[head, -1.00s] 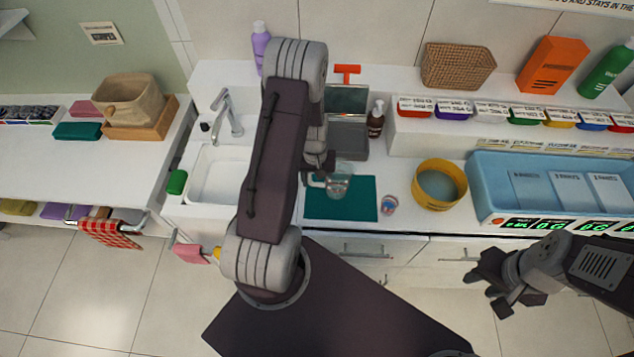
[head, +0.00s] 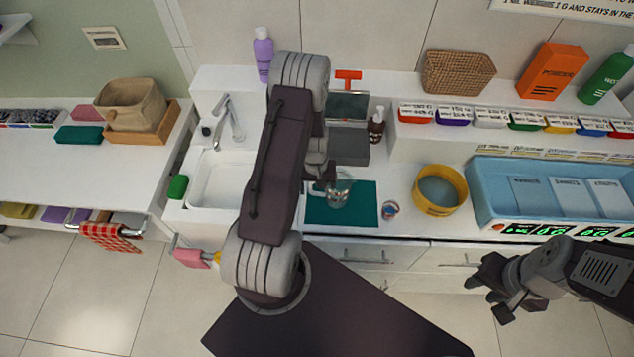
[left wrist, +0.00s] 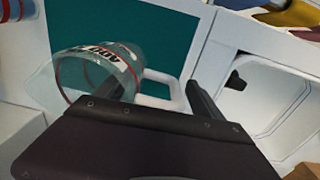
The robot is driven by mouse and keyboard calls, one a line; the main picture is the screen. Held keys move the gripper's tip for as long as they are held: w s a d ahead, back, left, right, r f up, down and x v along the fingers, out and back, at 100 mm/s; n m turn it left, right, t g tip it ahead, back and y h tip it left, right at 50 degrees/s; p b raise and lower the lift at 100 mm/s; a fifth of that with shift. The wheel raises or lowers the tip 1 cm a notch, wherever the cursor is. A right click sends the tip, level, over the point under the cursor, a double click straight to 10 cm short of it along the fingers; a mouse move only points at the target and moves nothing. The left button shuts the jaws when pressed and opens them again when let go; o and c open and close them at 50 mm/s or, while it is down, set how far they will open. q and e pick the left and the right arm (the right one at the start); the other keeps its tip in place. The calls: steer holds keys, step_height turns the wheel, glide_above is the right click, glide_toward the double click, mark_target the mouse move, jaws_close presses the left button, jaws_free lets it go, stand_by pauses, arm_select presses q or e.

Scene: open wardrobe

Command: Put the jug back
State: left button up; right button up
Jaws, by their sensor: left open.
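The jug (head: 339,194) is clear with a white handle and stands on the teal mat (head: 362,210) on the counter right of the sink. In the left wrist view the jug (left wrist: 92,78) shows red and black print, and its handle (left wrist: 163,91) points towards my fingers. My left gripper (head: 322,178) is low beside the jug on its handle side, partly hidden by my arm. In the left wrist view my left gripper (left wrist: 160,98) is open, with the handle between its fingers. My right gripper (head: 494,290) is open and empty in front of the counter.
A small striped cup (head: 390,211) stands just right of the mat, then a yellow round tub (head: 440,203) and a blue tray (head: 486,208). The sink (head: 222,180) is left. A dark soap bottle (head: 376,127) and a grey box (head: 349,147) stand behind the mat.

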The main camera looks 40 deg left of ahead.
arm_select(q)
step_height(320, 180, up, 12)
steer(key=shift+s+a+f+b, duration=0.1)
steer(key=shift+b, duration=0.6)
steer(key=shift+d+r, duration=0.25)
steer(key=shift+d, duration=0.05)
steer(key=s+d+r+m+t+b, duration=0.1)
steer(key=s+d+m+b, duration=0.2)
steer(key=s+d+m, duration=0.3)
steer(key=shift+s+d+r+b, duration=0.25)
steer(key=shift+s+d, duration=1.3)
steer(key=shift+d, duration=1.75)
